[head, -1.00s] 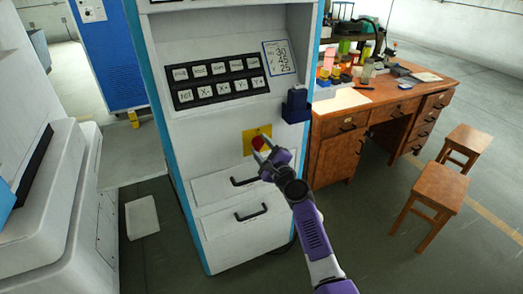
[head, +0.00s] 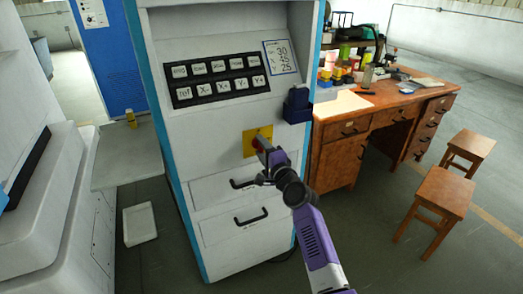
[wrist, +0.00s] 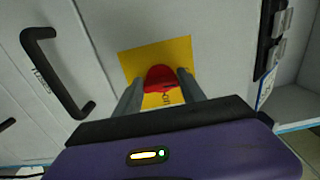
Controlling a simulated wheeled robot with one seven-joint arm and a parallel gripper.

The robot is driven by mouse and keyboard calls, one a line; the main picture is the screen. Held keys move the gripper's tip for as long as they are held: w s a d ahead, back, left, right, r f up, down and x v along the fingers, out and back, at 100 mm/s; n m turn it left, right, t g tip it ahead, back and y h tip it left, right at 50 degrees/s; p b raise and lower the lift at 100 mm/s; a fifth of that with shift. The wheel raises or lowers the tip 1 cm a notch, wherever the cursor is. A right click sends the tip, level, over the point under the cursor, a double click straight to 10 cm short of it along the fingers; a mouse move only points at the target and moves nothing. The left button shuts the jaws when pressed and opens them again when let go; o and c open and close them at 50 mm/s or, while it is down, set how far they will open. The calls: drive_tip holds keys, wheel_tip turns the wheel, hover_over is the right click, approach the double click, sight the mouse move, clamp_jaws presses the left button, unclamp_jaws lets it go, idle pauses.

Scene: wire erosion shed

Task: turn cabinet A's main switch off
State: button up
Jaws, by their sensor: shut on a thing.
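The main switch is a red knob (wrist: 160,76) on a yellow plate (wrist: 170,56) on the cabinet front. In the head view the yellow plate (head: 250,141) sits below the black button panel, and the red knob (head: 258,143) is mostly hidden by my gripper. My gripper (head: 262,150) reaches up to it from the lower right. In the wrist view my gripper (wrist: 160,88) has one finger on each side of the knob and is shut on it. Lettering on the plate is partly covered by the fingers.
The cabinet (head: 215,130) has a button panel (head: 218,80) above and two drawers with black handles (head: 250,216) below. A dark blue box (head: 297,104) is on its right edge. A wooden desk (head: 390,122) and stools (head: 440,198) stand right. A white tray (head: 140,223) lies on the floor left.

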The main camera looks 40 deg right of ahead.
drive_tip(key=shift+f, duration=0.1)
idle(0.3)
drive_tip(key=o, duration=1.4)
drive_tip(key=shift+c, duration=0.2)
drive_tip(key=shift+s, duration=0.1)
drive_tip(key=p+v, duration=0.1)
drive_tip(key=v, duration=0.6)
drive_tip(key=shift+s+a, duration=0.2)
drive_tip(key=shift+s, duration=0.1)
